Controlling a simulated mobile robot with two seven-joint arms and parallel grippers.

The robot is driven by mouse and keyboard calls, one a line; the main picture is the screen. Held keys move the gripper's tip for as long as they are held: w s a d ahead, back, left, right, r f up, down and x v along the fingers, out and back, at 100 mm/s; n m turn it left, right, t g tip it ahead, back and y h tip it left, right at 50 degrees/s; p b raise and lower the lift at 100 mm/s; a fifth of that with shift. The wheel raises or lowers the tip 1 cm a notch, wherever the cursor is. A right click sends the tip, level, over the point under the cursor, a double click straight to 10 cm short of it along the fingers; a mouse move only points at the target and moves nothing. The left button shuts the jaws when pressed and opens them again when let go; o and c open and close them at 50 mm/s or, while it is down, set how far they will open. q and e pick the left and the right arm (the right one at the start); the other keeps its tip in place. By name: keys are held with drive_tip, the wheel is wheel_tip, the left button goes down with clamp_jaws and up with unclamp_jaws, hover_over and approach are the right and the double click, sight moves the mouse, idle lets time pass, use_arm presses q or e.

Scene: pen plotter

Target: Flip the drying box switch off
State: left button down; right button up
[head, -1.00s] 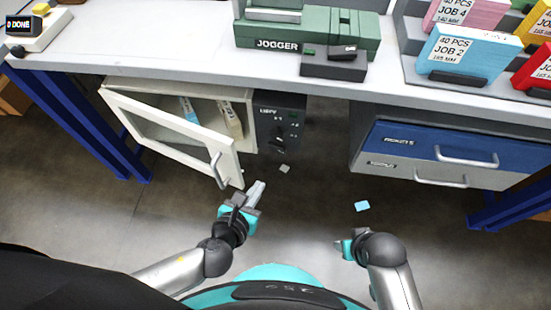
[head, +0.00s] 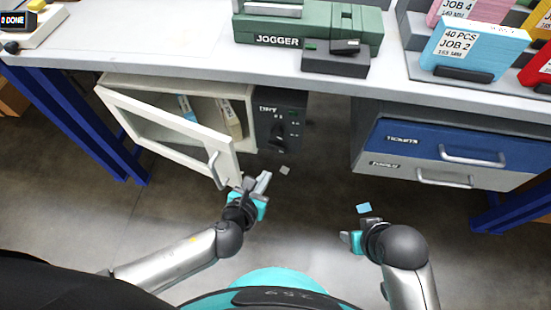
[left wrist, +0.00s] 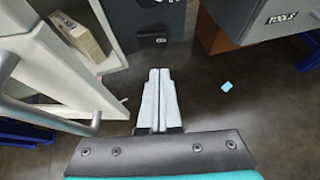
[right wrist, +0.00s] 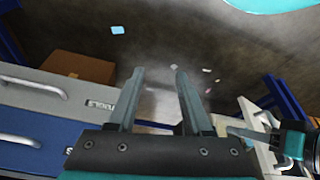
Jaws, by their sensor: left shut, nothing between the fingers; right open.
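The drying box (head: 165,112) is a cream cabinet under the table, and its windowed door (head: 172,135) with a bar handle stands open. Its dark control panel (head: 280,120) is on the right side, with a black switch lever (head: 277,140) low on its face and small greenish marks above. My left gripper (head: 264,181) is shut and empty, below and in front of the panel, just right of the door handle. Its closed fingers show in the left wrist view (left wrist: 157,95), apart from the panel. My right gripper (head: 346,238) is open and empty, low and to the right; its spread fingers show in the right wrist view (right wrist: 155,85).
The table edge (head: 200,80) overhangs the box. A drawer unit (head: 440,150) with blue and grey drawers hangs at the right. The door handle (head: 215,168) is close to my left gripper. Paper scraps (head: 364,208) lie on the floor. Open space lies between box and drawers.

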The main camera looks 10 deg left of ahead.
sight(280, 152)
use_arm(q)
drive_tip(key=shift+w+r+b+x, duration=0.25)
drive_tip(key=shift+b+x, duration=0.35)
drive_tip(key=shift+x, duration=0.8)
drive_tip(key=shift+w+r+b+x, duration=0.1)
drive_tip(key=shift+r+b+x, duration=0.4)
drive_tip(key=shift+x, duration=0.85)
drive_tip(key=shift+w+r+b+x, duration=0.15)
drive_tip(key=shift+b+x, duration=0.6)
drive_tip(key=shift+x, duration=0.65)
use_arm(e)
wheel_tip(280, 152, up, 5)
drive_tip(key=w+a+t+y, duration=0.1)
drive_tip(key=w+a+t, duration=0.1)
drive_tip(key=t, duration=0.1)
drive_tip(key=shift+w+a, duration=0.3)
drive_tip(key=shift+a, duration=0.05)
use_arm(q)
drive_tip(key=shift+d, duration=0.1)
drive_tip(key=shift+d, duration=0.1)
